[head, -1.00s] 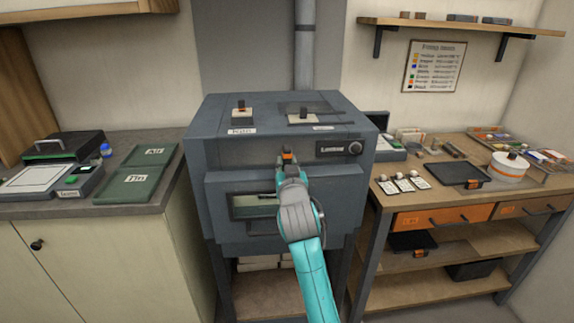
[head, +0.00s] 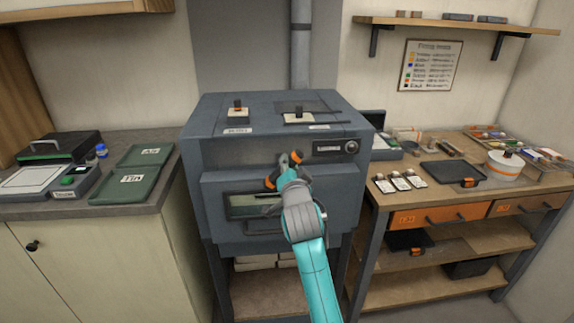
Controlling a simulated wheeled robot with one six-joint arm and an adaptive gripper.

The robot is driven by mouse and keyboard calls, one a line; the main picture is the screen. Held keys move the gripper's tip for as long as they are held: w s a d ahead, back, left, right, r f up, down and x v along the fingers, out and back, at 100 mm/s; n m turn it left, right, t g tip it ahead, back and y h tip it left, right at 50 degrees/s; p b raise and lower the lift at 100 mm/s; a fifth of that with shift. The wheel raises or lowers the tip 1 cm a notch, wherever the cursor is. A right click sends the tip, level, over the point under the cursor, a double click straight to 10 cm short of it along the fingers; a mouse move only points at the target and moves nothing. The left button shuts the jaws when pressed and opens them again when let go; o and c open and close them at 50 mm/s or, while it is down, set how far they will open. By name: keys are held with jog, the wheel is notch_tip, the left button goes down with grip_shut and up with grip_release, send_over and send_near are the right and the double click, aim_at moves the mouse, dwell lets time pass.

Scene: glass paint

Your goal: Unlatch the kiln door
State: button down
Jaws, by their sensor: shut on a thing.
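The kiln (head: 340,185) is a dark grey box on a stand, straight ahead. Its door (head: 215,208), with a dark window (head: 248,206), is on the front and looks closed. My gripper (head: 284,168), at the end of the teal arm, is at the kiln front just above the window. It is shut on the door latch. Orange and dark parts show on both sides of the grey fingertip, and I cannot tell which belong to the latch. The gripper hides most of the latch and the window's right part.
A knob (head: 351,147) and name plate are right of the gripper on the kiln front. Two switches (head: 238,112) stand on top. Green trays (head: 128,187) lie on the left counter. A wooden workbench (head: 375,200) with tools adjoins on the right.

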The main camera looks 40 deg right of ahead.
jog(key=m, duration=0.4)
jog(key=shift+s+d+f+m, duration=0.2)
jog(key=shift+d+f+m, duration=0.05)
jog(key=shift+f+m, duration=0.4)
jog(key=shift+m, duration=0.85)
jog(key=shift+f+m, duration=0.25)
jog(key=shift+m, duration=0.85)
jog(key=c, duration=1)
grip_release()
jog(key=shift+o, duration=0.2)
jog(key=v, duration=1.2)
